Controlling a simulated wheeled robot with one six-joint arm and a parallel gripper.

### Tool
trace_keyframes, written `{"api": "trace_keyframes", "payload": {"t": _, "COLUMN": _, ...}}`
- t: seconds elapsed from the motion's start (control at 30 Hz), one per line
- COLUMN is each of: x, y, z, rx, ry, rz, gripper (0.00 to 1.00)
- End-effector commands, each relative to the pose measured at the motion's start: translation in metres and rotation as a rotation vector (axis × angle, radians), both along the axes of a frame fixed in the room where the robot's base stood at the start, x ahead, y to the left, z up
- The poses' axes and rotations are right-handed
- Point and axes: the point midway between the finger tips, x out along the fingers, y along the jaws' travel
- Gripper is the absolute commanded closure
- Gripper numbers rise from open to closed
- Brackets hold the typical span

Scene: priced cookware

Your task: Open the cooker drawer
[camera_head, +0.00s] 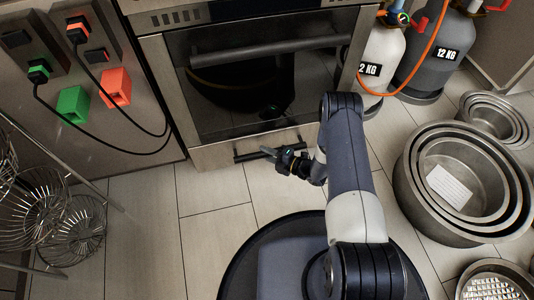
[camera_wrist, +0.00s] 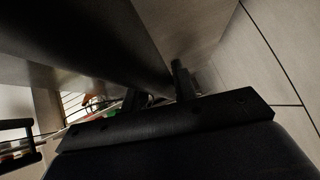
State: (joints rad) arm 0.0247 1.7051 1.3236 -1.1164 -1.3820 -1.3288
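The cooker drawer (camera_head: 217,157) is the low steel front under the oven door, and it looks shut. Its dark bar handle (camera_head: 243,157) runs across the front, partly hidden by my gripper. My gripper (camera_head: 268,150) is at this handle, near its middle. In the wrist view a large dark bar (camera_wrist: 110,45), which looks like the handle, slants down close to the fingers. The two fingers of my gripper (camera_wrist: 158,90) stand apart there, with the bar's lower end at the gap. I cannot tell whether they touch it.
The oven door (camera_head: 250,85) with its long handle (camera_head: 270,50) is above the drawer. Gas bottles (camera_head: 385,55) stand at the right, and nested pans (camera_head: 412,205) lie on the floor. Wire baskets (camera_head: 75,235) are at the left. Tiled floor before the drawer is free at left.

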Motion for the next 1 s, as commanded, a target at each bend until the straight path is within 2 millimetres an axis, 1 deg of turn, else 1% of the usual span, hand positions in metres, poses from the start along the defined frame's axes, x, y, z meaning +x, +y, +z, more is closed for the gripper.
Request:
{"api": "trace_keyframes", "payload": {"t": 0.03, "x": 0.000, "y": 0.000, "z": 0.000, "rx": 0.000, "ry": 0.000, "rz": 0.000, "gripper": 0.78}}
{"api": "trace_keyframes", "payload": {"t": 0.3, "x": 0.000, "y": 0.000, "z": 0.000, "rx": 0.000, "ry": 0.000, "rz": 0.000, "gripper": 1.00}}
{"api": "trace_keyframes", "payload": {"t": 0.57, "x": -0.001, "y": 0.000, "z": 0.000, "rx": 0.000, "ry": 0.001, "rz": 0.000, "gripper": 1.00}}
{"api": "trace_keyframes", "payload": {"t": 0.67, "x": -0.004, "y": -0.001, "z": 0.000, "rx": 0.000, "ry": 0.002, "rz": 0.000, "gripper": 1.00}}
{"api": "trace_keyframes", "payload": {"t": 0.77, "x": -0.013, "y": -0.002, "z": 0.001, "rx": 0.000, "ry": 0.004, "rz": 0.000, "gripper": 1.00}}
{"api": "trace_keyframes", "payload": {"t": 0.83, "x": -0.024, "y": -0.003, "z": 0.001, "rx": 0.001, "ry": 0.008, "rz": -0.001, "gripper": 1.00}}
{"api": "trace_keyframes", "payload": {"t": 1.0, "x": -0.062, "y": -0.008, "z": 0.002, "rx": 0.002, "ry": 0.010, "rz": -0.001, "gripper": 1.00}}
